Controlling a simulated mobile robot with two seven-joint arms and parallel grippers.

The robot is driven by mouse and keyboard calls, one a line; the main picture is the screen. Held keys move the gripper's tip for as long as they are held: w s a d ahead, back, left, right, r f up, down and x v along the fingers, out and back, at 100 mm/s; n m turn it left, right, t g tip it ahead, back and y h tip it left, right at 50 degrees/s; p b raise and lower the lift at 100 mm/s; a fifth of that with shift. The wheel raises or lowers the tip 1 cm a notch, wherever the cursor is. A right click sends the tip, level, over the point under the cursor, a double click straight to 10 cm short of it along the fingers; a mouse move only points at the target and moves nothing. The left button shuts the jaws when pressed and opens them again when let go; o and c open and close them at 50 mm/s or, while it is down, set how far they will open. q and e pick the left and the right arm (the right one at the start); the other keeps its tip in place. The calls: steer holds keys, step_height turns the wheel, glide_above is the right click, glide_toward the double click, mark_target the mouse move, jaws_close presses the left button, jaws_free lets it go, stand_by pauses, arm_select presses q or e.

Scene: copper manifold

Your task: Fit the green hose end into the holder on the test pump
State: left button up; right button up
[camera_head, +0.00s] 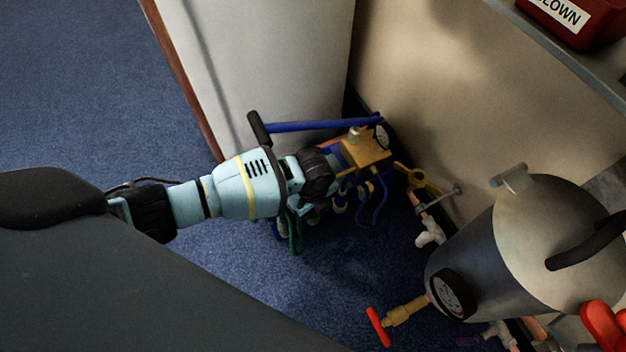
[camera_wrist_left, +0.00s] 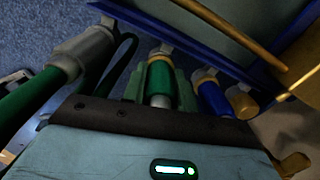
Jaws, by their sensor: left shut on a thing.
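My left gripper (camera_head: 326,172) reaches in from the left and is at the test pump, whose brass block (camera_head: 366,148) and blue lever (camera_head: 315,126) show in the head view. In the left wrist view the jaws (camera_wrist_left: 160,88) are shut on the green hose end (camera_wrist_left: 160,78), which has a brass ring and a pale tip. The pump's blue frame (camera_wrist_left: 195,40) is just beyond it. The holder cannot be made out clearly, so I cannot tell whether the end is seated. A green hose loop (camera_head: 296,236) hangs below my wrist. My right gripper is not in view.
A blue hose end (camera_wrist_left: 213,98) is close right of the jaws, and a green hose with a grey fitting (camera_wrist_left: 85,52) is at left. A grey tank (camera_head: 530,250) with a red-handled valve (camera_head: 378,326) stands at right. Open blue carpet (camera_head: 80,90) is at left.

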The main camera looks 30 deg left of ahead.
arm_select(q)
steer(key=shift+f, duration=0.2)
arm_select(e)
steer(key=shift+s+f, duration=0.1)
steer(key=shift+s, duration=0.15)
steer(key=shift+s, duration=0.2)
arm_select(q)
steer(key=o, duration=1.1)
steer(key=shift+o, duration=0.2)
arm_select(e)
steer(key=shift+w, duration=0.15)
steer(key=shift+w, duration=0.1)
